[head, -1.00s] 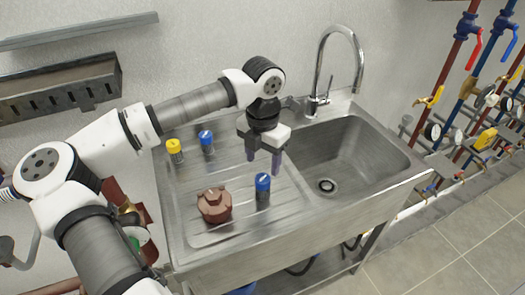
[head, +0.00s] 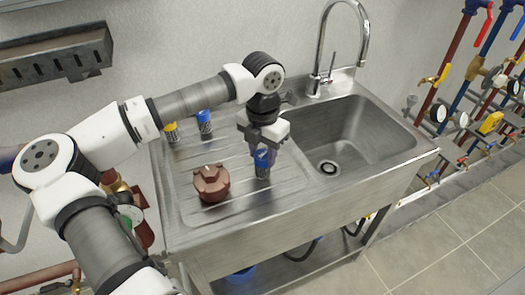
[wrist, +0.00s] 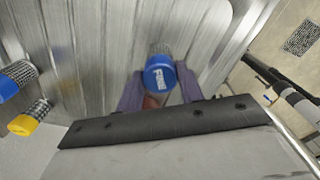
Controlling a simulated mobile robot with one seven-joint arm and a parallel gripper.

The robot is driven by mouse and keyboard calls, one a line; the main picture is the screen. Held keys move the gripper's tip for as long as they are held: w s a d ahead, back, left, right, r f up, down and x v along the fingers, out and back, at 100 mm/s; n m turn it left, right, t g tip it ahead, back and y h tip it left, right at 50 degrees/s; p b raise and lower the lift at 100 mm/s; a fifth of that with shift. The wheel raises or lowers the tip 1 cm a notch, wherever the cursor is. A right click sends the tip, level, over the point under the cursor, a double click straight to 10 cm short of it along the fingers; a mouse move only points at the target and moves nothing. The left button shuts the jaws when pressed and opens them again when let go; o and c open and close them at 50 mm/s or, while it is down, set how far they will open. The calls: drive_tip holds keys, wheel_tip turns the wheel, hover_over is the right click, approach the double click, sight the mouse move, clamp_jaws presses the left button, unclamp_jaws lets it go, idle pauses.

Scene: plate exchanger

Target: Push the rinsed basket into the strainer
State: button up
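A mesh basket with a blue cap (head: 263,160) stands upright on the drainboard. Its cap, marked "FINE", shows in the wrist view (wrist: 160,74). My gripper (head: 262,152) points down over this basket, with one purple finger on each side of it. The fingers look open; contact with the basket cannot be made out. The brown-red strainer body (head: 211,184) stands on the drainboard to the left of the basket. Its inside is not visible. A little reddish surface shows between the fingers in the wrist view (wrist: 152,102).
Another blue-capped basket (head: 204,122) and a yellow-capped one (head: 171,131) stand at the drainboard's back left. The sink basin (head: 345,140) lies to the right, under a tall faucet (head: 318,60). Pipes with gauges (head: 462,120) run at far right.

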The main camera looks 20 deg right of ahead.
drive_tip(key=c, duration=0.3)
drive_tip(key=shift+c, duration=0.4)
drive_tip(key=shift+r+p, duration=2)
drive_tip(key=shift+r, duration=2.55)
